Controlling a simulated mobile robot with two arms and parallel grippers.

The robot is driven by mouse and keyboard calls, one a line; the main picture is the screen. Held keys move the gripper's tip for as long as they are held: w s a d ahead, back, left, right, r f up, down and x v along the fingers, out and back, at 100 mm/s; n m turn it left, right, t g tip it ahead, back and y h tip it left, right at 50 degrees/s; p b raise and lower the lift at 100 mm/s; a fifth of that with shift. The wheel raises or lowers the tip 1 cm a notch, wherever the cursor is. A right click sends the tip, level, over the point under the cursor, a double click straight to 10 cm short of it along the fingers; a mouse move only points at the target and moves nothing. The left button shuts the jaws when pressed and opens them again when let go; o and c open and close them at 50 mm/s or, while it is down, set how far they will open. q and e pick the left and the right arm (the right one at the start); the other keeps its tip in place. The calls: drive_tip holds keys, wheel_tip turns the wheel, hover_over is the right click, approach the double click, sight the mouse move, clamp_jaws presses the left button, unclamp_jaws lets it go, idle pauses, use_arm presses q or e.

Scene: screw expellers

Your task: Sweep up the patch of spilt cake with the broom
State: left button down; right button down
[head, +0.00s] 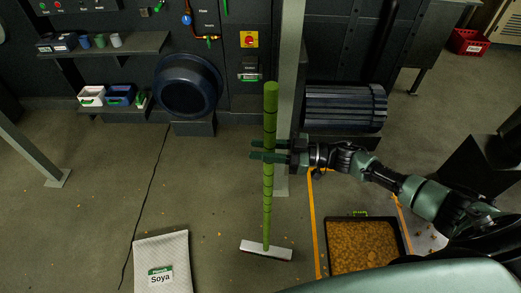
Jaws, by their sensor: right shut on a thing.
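The broom (267,205) stands nearly upright, with a green handle and a wide pale head (265,250) at floor level. My right gripper (258,150) comes in from the right and is shut on the handle, around its middle. Small yellow-brown crumbs of cake (220,234) lie scattered on the floor, some left of the broom. A black tray (325,245) full of yellow-brown cake (362,246) stands right of the broom head, and more crumbs show on its right. No dense patch is clear outside the tray. My left gripper is out of view.
A white Soya sack (161,265) lies at the front left, with a dark cable (150,185) behind it. A grey post (287,90) stands just behind the broom. Yellow floor lines (314,230) flank the tray. Open floor (90,215) lies on the left.

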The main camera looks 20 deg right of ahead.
drive_tip(key=shift+r+p, duration=1)
drive_tip(key=shift+r, duration=0.55)
